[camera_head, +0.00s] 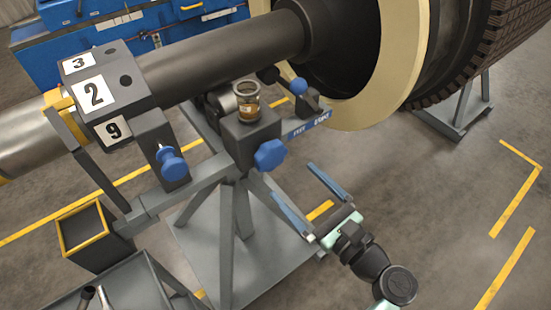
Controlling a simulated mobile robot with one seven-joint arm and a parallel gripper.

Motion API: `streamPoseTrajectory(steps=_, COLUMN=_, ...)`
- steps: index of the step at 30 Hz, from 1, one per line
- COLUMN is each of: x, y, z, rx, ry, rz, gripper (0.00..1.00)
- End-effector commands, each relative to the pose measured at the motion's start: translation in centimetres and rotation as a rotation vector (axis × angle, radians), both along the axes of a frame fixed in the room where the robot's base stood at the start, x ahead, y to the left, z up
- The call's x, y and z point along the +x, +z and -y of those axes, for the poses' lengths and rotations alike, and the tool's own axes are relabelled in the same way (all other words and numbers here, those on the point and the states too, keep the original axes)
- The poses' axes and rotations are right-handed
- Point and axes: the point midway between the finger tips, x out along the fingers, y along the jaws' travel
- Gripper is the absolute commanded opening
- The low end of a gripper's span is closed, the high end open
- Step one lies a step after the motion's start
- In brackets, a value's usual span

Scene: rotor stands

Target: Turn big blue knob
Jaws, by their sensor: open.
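The big blue knob (270,154) is a lobed blue handle on the front of a dark block (251,128) on the grey rotor stand. A small glass jar (247,101) with amber contents stands on top of that block. My gripper (300,192) is at the lower right of the knob, with its two long blue-grey fingers spread wide and pointing up and left. Nothing is between the fingers. A gap shows between the gripper and the knob, and neither finger appears to touch it.
A smaller blue knob (172,163) sits left on another block, and a blue ball handle (298,86) is above right. The rotor shaft (220,58) crosses above. An open yellow-rimmed box (83,225) is at left.

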Motion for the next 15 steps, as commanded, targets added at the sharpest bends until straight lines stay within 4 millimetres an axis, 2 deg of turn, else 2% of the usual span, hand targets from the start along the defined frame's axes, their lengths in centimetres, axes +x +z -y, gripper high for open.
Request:
streamPoseTrajectory(steps=1, x=0.9, y=0.0, z=-0.9, rx=-0.001, ry=0.006, rz=0.000, gripper=1.00)
streamPoseTrajectory(steps=7, x=4.3, y=0.0, z=-3.1, rx=-0.003, ry=0.003, rz=0.001, gripper=1.00)
streamPoseTrajectory(steps=15, x=6.7, y=0.0, z=-4.8, rx=-0.004, ry=0.000, rz=0.002, gripper=1.00)
